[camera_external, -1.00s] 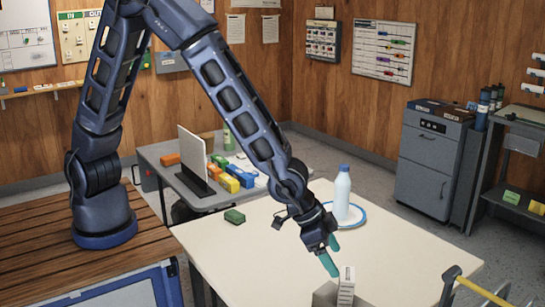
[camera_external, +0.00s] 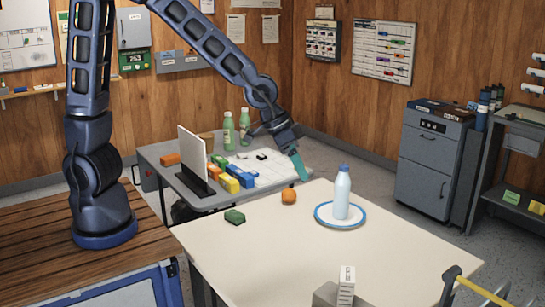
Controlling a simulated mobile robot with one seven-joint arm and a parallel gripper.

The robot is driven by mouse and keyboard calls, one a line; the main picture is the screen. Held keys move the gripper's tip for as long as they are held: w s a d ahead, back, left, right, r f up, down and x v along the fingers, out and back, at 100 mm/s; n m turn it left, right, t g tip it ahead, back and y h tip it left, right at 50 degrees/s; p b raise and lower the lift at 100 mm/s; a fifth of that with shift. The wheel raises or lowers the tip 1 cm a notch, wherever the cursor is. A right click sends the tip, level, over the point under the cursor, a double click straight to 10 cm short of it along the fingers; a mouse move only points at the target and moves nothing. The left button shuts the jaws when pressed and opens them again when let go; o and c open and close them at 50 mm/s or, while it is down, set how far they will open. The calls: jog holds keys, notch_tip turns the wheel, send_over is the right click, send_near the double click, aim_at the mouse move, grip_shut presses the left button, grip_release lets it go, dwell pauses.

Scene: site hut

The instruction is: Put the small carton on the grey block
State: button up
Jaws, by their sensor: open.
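The small carton (camera_external: 346,284), white with dark print, stands upright at the near edge of the white table, low in the picture. The grey block (camera_external: 324,295) is at the same spot, cut off by the picture's bottom edge. The carton appears to stand on the block, but its base is hard to make out. My gripper (camera_external: 299,165), with teal fingers, is open and empty. It is well away from the carton, raised near the far edge of the white table.
A white bottle (camera_external: 341,193) stands on a blue-rimmed plate (camera_external: 324,219). Behind is a grey desk (camera_external: 160,150) with coloured blocks, a white panel (camera_external: 192,158) and green bottles (camera_external: 228,131).

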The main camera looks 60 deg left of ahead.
jog(key=s+a+r+n, duration=0.1)
jog(key=a+r, duration=0.3)
jog(key=a, duration=0.3)
jog(key=s+a+r+n, duration=0.1)
jog(key=a+r, duration=0.3)
jog(key=a, duration=0.3)
jog(key=s+a+r+n+y, duration=0.1)
jog(key=s+a+r+n, duration=0.1)
jog(key=s+a, duration=0.7)
jog(key=s+a+r+n+y, duration=0.2)
jog(key=s+a+r, duration=0.2)
jog(key=s+a, duration=0.5)
jog(key=a, duration=0.4)
jog(key=shift+a+t+y, duration=0.2)
jog(key=shift+t+y, duration=0.1)
